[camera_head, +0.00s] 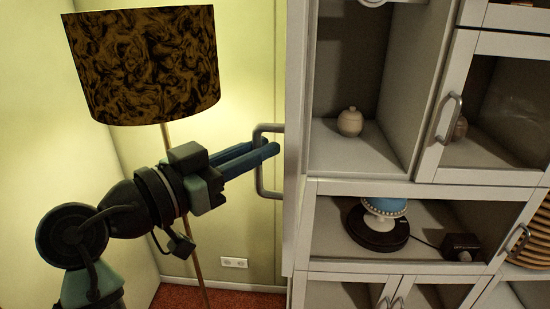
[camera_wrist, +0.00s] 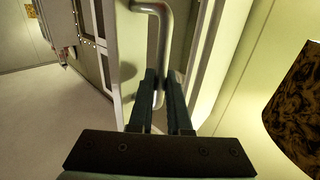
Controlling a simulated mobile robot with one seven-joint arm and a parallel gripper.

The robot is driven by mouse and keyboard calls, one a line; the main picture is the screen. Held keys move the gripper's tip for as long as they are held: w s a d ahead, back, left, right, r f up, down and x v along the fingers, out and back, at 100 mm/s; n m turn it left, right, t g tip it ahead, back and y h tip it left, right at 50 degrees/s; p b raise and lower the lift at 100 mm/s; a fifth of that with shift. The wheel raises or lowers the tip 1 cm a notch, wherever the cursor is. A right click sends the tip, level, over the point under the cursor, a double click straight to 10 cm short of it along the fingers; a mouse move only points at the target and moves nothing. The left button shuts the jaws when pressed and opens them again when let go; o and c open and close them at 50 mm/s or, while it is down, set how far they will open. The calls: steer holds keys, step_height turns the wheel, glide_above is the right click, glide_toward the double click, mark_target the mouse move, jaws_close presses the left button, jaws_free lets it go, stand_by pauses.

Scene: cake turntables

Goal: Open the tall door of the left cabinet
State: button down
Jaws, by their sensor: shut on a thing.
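The tall door (camera_head: 296,120) of the left cabinet shows nearly edge-on in the head view, standing out at the left side of the open shelves. Its grey bar handle (camera_head: 262,193) sticks out to the left. My gripper (camera_head: 272,148) comes from the left and is shut on this handle. In the wrist view the handle (camera_wrist: 166,35) runs down between the two dark fingers (camera_wrist: 163,95). The pale door frame (camera_wrist: 130,50) is beside it. The exact grip contact is partly hidden by the fingers.
A floor lamp (camera_head: 145,65) with a dark patterned shade stands close behind my arm. The cabinet shelves hold a small jar (camera_head: 350,122) and a dark turntable (camera_head: 377,232) with a blue-topped cake. A glazed door (camera_head: 495,110) is at right.

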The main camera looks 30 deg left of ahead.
steer(key=shift+a, duration=0.3)
steer(key=c, duration=0.9)
jaws_free()
steer(key=shift+w, duration=0.1)
steer(key=shift+o, duration=0.2)
steer(key=b+v, duration=0.5)
steer(key=v, duration=0.8)
